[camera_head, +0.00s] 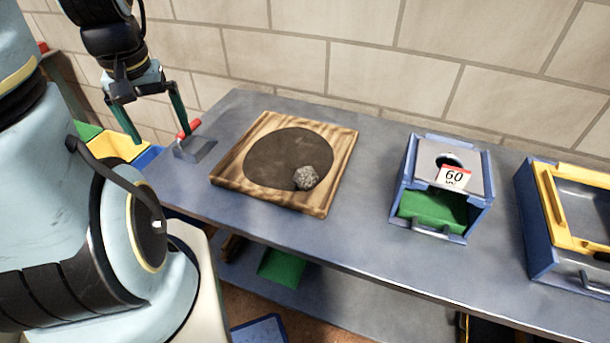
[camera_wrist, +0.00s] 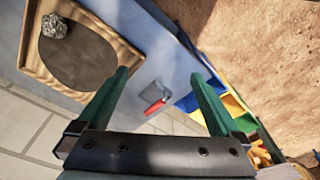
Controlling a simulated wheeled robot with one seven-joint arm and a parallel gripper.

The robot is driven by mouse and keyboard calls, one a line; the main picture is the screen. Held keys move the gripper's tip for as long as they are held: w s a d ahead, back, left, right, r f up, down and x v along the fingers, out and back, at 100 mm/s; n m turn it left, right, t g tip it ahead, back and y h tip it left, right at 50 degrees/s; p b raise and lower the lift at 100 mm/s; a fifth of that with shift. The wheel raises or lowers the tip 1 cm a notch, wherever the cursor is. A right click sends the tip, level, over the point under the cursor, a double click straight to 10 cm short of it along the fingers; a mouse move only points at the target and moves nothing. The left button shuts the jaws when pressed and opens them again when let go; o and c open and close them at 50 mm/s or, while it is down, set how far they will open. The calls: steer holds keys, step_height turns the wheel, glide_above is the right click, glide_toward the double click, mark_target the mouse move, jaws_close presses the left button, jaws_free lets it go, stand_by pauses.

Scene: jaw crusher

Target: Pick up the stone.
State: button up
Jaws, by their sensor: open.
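The stone (camera_head: 306,178) is a small, rough grey lump. It sits on the dark round patch of a wooden board (camera_head: 228,173), near the patch's front right edge. In the wrist view the stone (camera_wrist: 54,26) shows at the upper left, well away from the fingers. My gripper (camera_head: 155,122) hangs at the upper left of the head view, left of the board and above the table's left end. Its two green fingers are spread apart with nothing between them; they also show in the wrist view (camera_wrist: 163,88).
A scraper with a red handle (camera_head: 189,129) lies at the table's (camera_head: 365,220) left end. Right of the board stand a blue box marked 60 (camera_head: 448,190) and a blue and yellow box (camera_head: 545,225). Coloured bins (camera_head: 115,146) are at the left. A block wall runs behind.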

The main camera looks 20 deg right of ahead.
stand_by(0.4)
steer(key=n+g+b, duration=0.2)
steer(key=n+b, duration=0.1)
steer(key=b, duration=0.1)
glide_toward(305, 171)
steer(key=shift+s+d+f, duration=0.2)
steer(key=shift+d+f, duration=0.05)
steer(key=shift+d, duration=0.15)
steer(key=shift+s+d+f, duration=0.1)
steer(key=shift+f, duration=0.15)
step_height(305, 171, down, 5)
steer(key=f, duration=0.4)
steer(key=shift+a+f, duration=0.1)
steer(key=shift+a, duration=0.25)
steer(key=shift+f, duration=0.5)
steer(key=shift+d, duration=0.1)
jaws_close()
